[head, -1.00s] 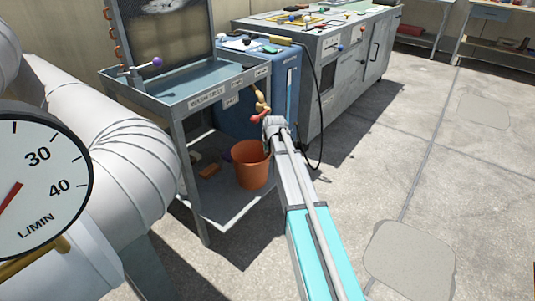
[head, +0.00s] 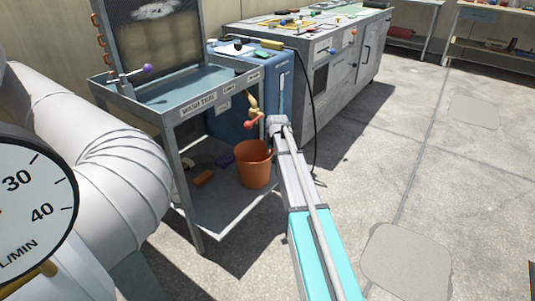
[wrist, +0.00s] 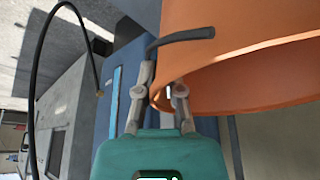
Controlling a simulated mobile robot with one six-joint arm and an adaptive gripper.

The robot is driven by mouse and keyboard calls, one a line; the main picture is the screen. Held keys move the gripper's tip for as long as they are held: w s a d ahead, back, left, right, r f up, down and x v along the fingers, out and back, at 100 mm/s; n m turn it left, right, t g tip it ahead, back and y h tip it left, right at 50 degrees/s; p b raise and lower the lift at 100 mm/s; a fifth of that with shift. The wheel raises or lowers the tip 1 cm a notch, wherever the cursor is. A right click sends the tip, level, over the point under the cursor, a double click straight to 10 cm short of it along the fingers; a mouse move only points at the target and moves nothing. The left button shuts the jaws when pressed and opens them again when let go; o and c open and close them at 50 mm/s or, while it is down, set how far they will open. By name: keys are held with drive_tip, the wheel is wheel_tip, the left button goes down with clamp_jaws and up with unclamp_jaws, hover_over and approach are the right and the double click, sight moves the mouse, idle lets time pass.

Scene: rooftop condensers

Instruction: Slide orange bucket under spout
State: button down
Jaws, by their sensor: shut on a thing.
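The orange bucket (head: 253,172) stands upright on the lower shelf of the wash stand, near its right side. In the wrist view the bucket (wrist: 260,55) fills the upper right, with its rim at my fingers. My gripper (wrist: 165,85) is shut on the bucket's rim; the exact contact is partly hidden. In the head view it meets the bucket's right side. A tan spout (head: 253,103) with a red ball-shaped part hangs below the tray, above the bucket. A dark curved piece (wrist: 180,38) lies across the bucket in the wrist view; I cannot tell what it is.
The wash stand (head: 188,185) has legs around the shelf (head: 222,212). A blue cabinet (head: 235,124) stands behind. A black hose (head: 315,110) hangs to the right. Open floor lies to the right.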

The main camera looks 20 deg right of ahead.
drive_tip(key=shift+d, duration=0.1)
drive_tip(key=c, duration=0.7)
unclamp_jaws()
drive_tip(key=shift+w+r, duration=0.1)
